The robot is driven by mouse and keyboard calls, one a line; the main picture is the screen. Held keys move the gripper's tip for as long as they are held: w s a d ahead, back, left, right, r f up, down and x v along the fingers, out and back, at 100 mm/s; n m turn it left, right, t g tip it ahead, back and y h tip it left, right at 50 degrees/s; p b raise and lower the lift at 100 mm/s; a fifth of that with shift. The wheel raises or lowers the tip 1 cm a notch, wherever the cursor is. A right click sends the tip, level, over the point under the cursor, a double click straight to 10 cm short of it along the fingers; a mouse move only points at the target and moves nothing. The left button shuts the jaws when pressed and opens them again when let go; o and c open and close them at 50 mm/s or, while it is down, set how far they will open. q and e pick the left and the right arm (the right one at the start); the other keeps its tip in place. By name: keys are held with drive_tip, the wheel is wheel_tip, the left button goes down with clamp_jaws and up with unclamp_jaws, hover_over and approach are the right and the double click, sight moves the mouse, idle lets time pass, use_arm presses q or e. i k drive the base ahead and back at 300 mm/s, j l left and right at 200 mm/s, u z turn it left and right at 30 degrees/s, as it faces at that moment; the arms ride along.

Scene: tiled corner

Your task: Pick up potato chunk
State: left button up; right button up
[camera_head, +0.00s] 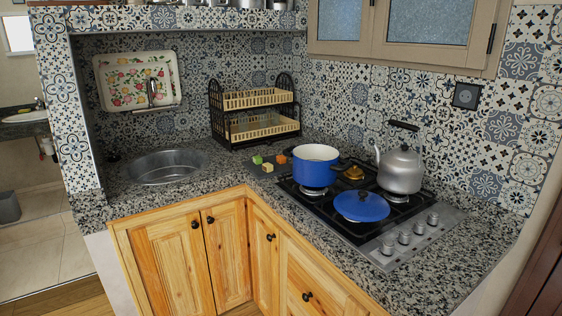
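Three small food chunks sit on a dark flat board (254,170) on the counter, left of the stove. A pale yellow chunk (267,167), which looks like the potato chunk, is nearest the front. A green chunk (257,160) is behind it to the left and an orange chunk (281,159) is behind it to the right. Neither of my grippers is in view.
An open blue pot (312,174) stands close right of the board. Its blue lid (361,207) lies on the stove (384,254), with a kettle (401,171) behind. A dish rack (236,129) stands behind the board. A sink (168,167) is left; the front counter is clear.

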sight(267, 167)
drive_tip(key=i+j+z, duration=0.1)
drive_tip(key=i+j, duration=0.2)
drive_tip(key=i+j+z, duration=0.1)
drive_tip(key=i+j, duration=0.15)
drive_tip(key=j, duration=0.15)
drive_tip(key=i+j+z, duration=0.15)
drive_tip(key=i+j, duration=0.15)
drive_tip(key=i+j+z, duration=0.1)
drive_tip(key=j, duration=0.4)
drive_tip(key=i, duration=0.1)
